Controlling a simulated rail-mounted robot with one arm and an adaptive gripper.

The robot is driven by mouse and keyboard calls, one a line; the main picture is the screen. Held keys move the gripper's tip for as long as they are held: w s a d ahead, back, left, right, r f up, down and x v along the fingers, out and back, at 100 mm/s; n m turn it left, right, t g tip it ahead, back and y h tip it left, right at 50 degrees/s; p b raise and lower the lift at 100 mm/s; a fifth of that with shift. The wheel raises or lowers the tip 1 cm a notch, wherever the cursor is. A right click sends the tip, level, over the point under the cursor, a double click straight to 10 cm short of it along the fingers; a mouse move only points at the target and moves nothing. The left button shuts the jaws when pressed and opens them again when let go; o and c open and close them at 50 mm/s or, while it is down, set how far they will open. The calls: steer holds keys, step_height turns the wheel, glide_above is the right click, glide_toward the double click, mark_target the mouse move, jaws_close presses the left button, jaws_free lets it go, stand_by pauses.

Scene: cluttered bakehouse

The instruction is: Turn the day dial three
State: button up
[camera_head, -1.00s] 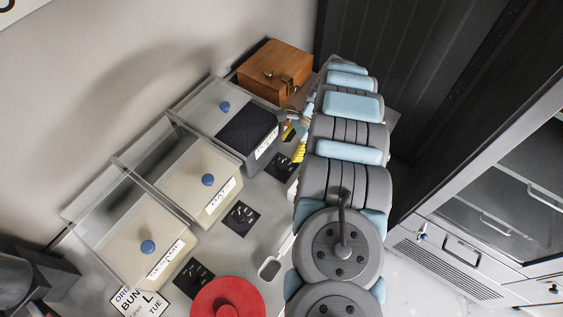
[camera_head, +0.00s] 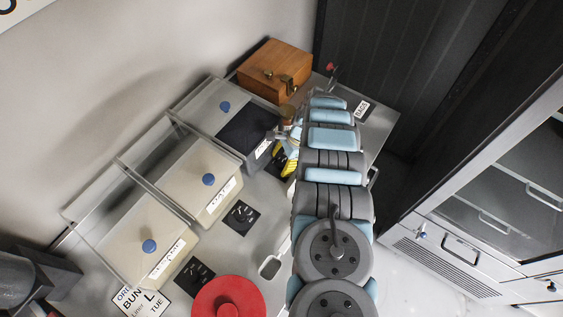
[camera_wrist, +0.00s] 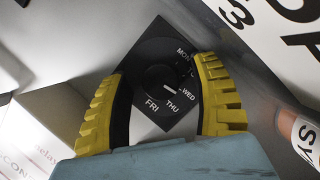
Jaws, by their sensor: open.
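The day dial (camera_wrist: 160,82) is a dark round knob on a black square plate with white day words; MON, WED, THU and FRI are readable. A white mark on the knob points toward the right of the picture, roughly at WED. My gripper (camera_wrist: 158,70) is open, its yellow ribbed fingers on either side of the dial; I cannot tell whether they touch it. In the head view my gripper (camera_head: 283,160) is over the farthest of three dial plates, in front of the far bin (camera_head: 247,130), and largely hides that plate.
Two more dial plates lie nearer, a middle one (camera_head: 240,215) and a near one (camera_head: 194,278). Lidded bins with blue knobs (camera_head: 208,180) line the left. A wooden box (camera_head: 273,67) stands at the back, a red round object (camera_head: 229,297) in front. A white box (camera_wrist: 40,135) is close to the left finger.

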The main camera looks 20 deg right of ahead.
jaws_close()
steer(key=shift+w+f+b, duration=0.1)
steer(key=shift+f+b, duration=0.05)
steer(key=shift+b, duration=0.25)
steer(key=n+b, duration=0.1)
steer(key=n+g+b, duration=0.1)
steer(key=n+b, duration=0.1)
steer(key=shift+f, duration=0.25)
steer(key=n+g+b, duration=0.1)
steer(key=n+b, duration=0.2)
steer(key=b, duration=0.2)
steer(key=shift+h, duration=0.3)
steer(key=shift+r+n+g+b, duration=0.2)
steer(key=shift+n+g+b, duration=0.2)
steer(key=shift+n+b, duration=0.4)
steer(key=shift+r, duration=0.1)
